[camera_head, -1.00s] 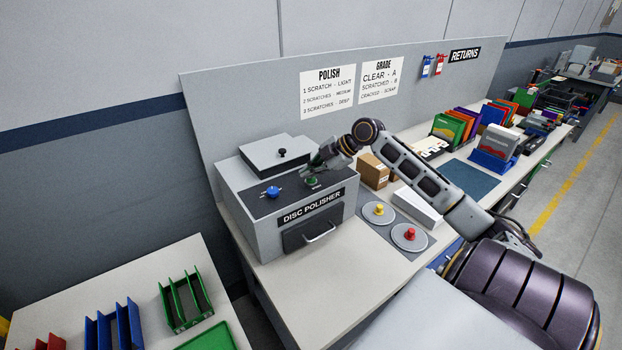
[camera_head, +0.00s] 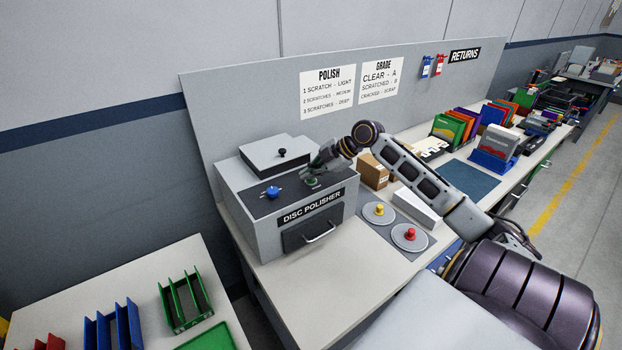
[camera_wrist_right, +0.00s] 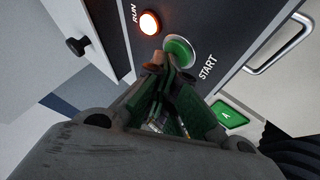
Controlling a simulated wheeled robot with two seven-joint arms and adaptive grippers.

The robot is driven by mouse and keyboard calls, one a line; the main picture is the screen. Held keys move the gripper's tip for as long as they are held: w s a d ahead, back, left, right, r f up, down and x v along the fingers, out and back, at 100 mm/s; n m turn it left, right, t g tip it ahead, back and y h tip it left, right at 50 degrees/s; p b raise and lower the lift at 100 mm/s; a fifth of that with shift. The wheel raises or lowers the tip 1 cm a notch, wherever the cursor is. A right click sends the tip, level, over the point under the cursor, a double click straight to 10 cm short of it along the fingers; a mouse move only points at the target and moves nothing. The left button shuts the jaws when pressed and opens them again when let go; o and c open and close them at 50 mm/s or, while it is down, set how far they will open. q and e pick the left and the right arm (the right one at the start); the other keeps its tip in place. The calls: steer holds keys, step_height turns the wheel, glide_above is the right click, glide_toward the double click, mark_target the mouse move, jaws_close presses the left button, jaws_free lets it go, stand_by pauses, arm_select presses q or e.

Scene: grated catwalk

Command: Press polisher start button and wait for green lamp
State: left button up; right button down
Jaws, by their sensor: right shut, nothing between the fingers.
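The grey disc polisher (camera_head: 262,238) stands on the bench with a dark top panel. Its green START button (camera_wrist_right: 181,50) shows in the wrist view, partly covered by my fingertips; in the head view it is mostly hidden under my right gripper (camera_head: 311,173). In the wrist view my right gripper (camera_wrist_right: 166,64) is shut and empty, its tips at the near edge of the button. I cannot tell whether they touch it or whether it is pressed in. The RUN lamp (camera_wrist_right: 149,22) glows orange-red. My left gripper is out of view.
A blue knob (camera_head: 272,192) and a lid with a black knob (camera_head: 282,153) are on the polisher. Discs with a yellow knob (camera_head: 379,210) and a red knob (camera_head: 410,234) lie to its right, near a cardboard box (camera_head: 373,172). The bench front is clear.

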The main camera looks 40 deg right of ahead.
mark_target(310, 182)
steer(key=shift+f, duration=0.3)
steer(key=shift+r, duration=0.15)
stand_by(0.5)
steer(key=shift+r+p, duration=0.95)
steer(key=shift+r, duration=0.25)
steer(key=shift+r+p, duration=2.05)
steer(key=shift+r, duration=0.5)
steer(key=shift+f, duration=0.15)
